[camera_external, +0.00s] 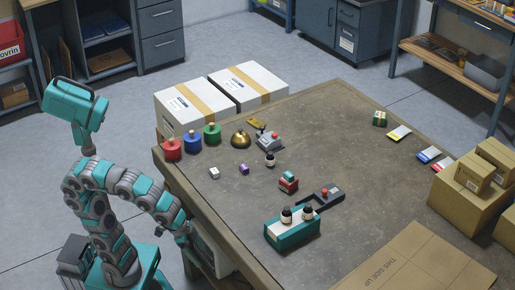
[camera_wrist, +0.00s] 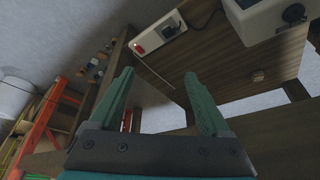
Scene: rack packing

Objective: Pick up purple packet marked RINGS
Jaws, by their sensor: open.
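A small purple packet (camera_external: 244,169) lies on the brown table (camera_external: 350,150), left of its middle; its lettering is too small to read. It is not seen in the wrist view. A small white packet (camera_external: 213,173) lies to its left, apart from it. My gripper (camera_wrist: 160,75) is open and empty in the wrist view, its two green fingers spread wide. In the external view my arm reaches down to the table's left edge, well below and left of the purple packet, and the fingertips are hard to make out there.
Red (camera_external: 172,149), blue (camera_external: 192,141) and green (camera_external: 211,134) weights stand behind the packet, near a brass bell (camera_external: 241,139). A dark bottle (camera_external: 270,160) stands to its right. A teal box (camera_external: 292,234) with bottles stands nearer the front.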

